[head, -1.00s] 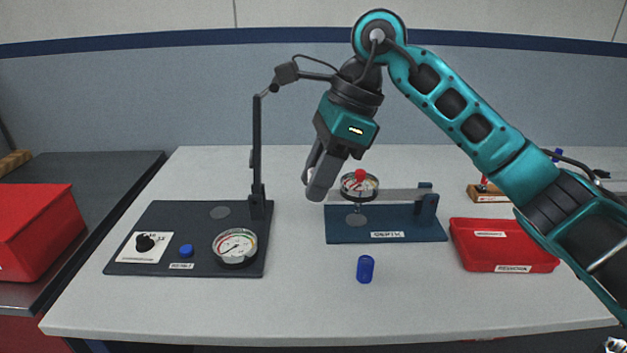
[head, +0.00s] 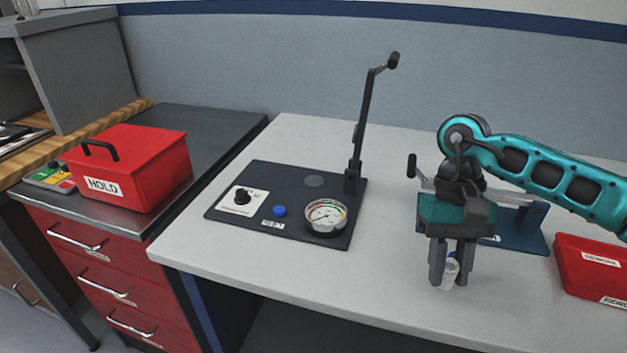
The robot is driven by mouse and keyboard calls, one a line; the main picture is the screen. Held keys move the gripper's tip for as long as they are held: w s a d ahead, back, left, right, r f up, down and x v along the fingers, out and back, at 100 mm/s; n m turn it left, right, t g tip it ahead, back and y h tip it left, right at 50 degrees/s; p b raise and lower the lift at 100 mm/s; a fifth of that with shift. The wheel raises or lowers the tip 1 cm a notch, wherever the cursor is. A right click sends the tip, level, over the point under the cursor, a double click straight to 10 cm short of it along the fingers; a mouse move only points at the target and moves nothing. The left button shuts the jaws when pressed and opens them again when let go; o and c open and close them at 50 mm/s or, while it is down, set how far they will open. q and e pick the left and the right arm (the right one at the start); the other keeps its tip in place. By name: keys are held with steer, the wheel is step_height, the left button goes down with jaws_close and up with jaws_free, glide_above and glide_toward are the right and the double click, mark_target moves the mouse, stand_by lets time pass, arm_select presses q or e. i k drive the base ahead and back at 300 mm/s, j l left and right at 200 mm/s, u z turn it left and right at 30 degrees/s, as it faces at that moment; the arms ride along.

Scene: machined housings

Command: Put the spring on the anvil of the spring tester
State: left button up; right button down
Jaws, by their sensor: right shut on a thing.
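The spring tester (head: 229,214) is a dark base plate with a dial gauge, a knob on a white panel and a blue button. Its lever post (head: 362,125) stands raised at the back right of the plate. My right gripper (head: 449,275) points down at the right, over the front part of the bench. It is shut on the spring (head: 450,268), a small blue and whitish piece mostly hidden between the fingers. My left gripper is not in view.
A red bin (head: 590,262) stands at the right edge. A red HOLD box (head: 130,165) sits on the left cabinet. The bench between the tester and my right gripper is clear.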

mark_target(315, 180)
steer(key=j, duration=0.3)
steer(key=i+j, duration=0.1)
steer(key=j, duration=0.25)
steer(key=i+j, duration=0.25)
steer(key=j, duration=0.15)
steer(key=i+j, duration=0.25)
steer(key=j, duration=0.2)
